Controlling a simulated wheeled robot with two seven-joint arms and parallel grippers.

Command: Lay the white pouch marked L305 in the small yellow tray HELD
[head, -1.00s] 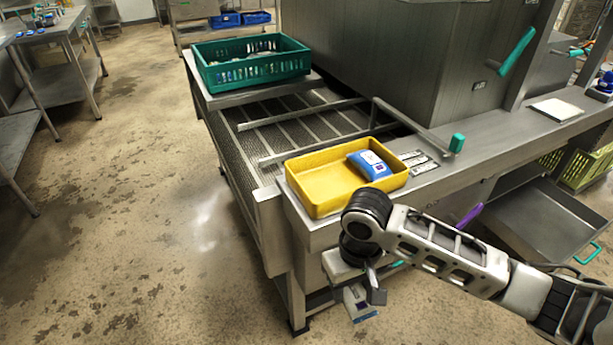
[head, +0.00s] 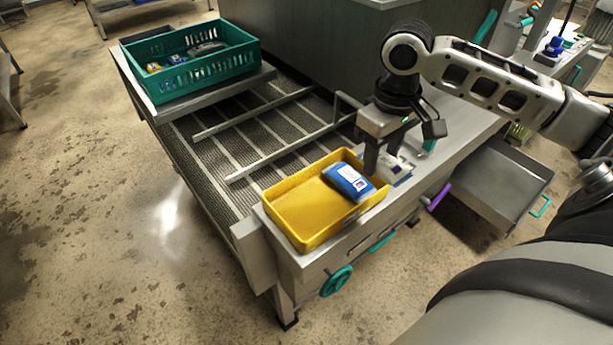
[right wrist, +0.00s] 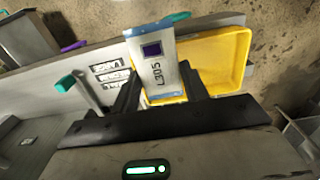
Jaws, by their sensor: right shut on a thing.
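My right gripper (head: 382,160) is shut on the white pouch marked L305 (right wrist: 155,75), which has a dark label patch and blue ends. The pouch also shows in the head view (head: 399,170), partly hidden by the fingers, just beyond the right end of the small yellow tray (head: 290,220). The tray sits on the metal ledge, and it also shows in the right wrist view (right wrist: 222,62). A blue pouch with a white label (head: 348,182) lies in the tray's right part; the left part is bare. My left gripper is not in view.
A green crate (head: 205,75) with several pouches stands at the back left on the conveyor frame (head: 260,135). Name plates (right wrist: 108,75) and a green-tipped lever (right wrist: 68,84) are near the gripper. A purple handle (head: 439,197) sticks out at the right.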

